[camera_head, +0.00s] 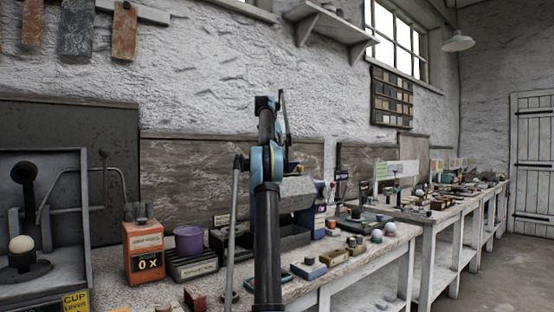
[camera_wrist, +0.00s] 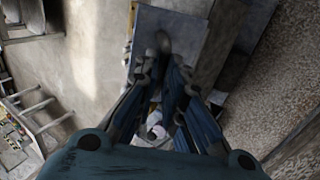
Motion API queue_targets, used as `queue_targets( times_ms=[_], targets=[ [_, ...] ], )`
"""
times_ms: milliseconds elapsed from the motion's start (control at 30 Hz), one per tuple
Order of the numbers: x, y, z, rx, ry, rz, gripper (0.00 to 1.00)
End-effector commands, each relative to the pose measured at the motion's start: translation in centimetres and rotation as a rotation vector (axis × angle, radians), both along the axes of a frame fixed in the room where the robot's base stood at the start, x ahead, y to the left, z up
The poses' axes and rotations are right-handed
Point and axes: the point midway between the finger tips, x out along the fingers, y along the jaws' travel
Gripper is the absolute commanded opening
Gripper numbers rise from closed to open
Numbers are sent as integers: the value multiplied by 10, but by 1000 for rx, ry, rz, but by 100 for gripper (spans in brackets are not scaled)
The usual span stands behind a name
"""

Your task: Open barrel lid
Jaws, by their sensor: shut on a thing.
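My gripper (camera_wrist: 162,72) shows in the wrist view with its fingers close together at the edge of a flat grey plate (camera_wrist: 146,24), which looks like the barrel lid. A dark oval mark or knob lies on the plate just beyond the fingertips. In the head view a grey slanted block (camera_head: 300,196), perhaps the same lid, shows just right of my arm. My arm hides much of what lies behind it, and the fingertips cannot be made out there. Pale and pinkish round things (camera_wrist: 156,131) show between the finger links.
An orange box (camera_head: 143,252) and a purple cup (camera_head: 189,241) stand on the bench left of my arm. A cup-lever rig with a white ball (camera_head: 21,244) is at far left. Small blocks and balls crowd the bench at right. Open floor (camera_head: 480,275) lies right of the benches.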

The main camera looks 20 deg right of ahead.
Motion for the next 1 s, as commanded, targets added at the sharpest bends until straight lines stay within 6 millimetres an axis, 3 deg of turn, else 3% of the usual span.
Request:
queue_targets(
  times_ms=[467, 500, 567, 600, 1000],
  targets=[
    [-1, -5, 0, -2, 8, -5, 0],
    [-1, -5, 0, -2, 8, -6, 14],
    [-1, -5, 0, -2, 8, -6, 28],
    [-1, -5, 0, -2, 8, -6, 30],
    [-1, -5, 0, -2, 8, -6, 30]
  ],
)
